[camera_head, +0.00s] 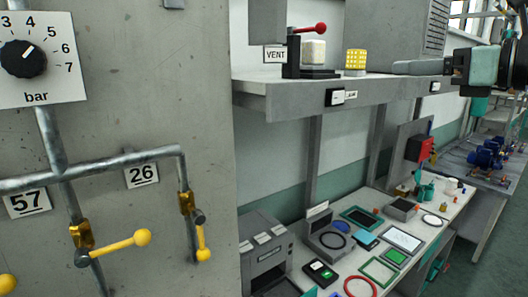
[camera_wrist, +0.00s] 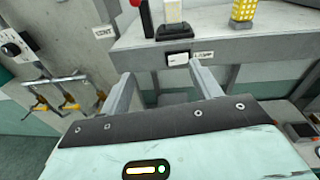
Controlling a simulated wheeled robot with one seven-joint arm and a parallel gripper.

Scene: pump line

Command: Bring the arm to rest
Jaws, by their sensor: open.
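My gripper (camera_head: 432,68) is at the upper right of the head view, level with the grey shelf and in front of its right part. In the wrist view my gripper (camera_wrist: 158,88) shows two grey fingers spread wide apart, with nothing between them. The shelf front edge with its small labels lies beyond the fingers. The gripper is open and empty.
The shelf (camera_head: 290,99) holds a red-handled lever (camera_head: 307,29), a pale block (camera_head: 313,53) and a yellow block (camera_head: 355,61). Left is a grey panel with a dial (camera_head: 23,59) and yellow-handled valves (camera_head: 142,238). The bench below is crowded. Floor (camera_head: 500,245) shows at right.

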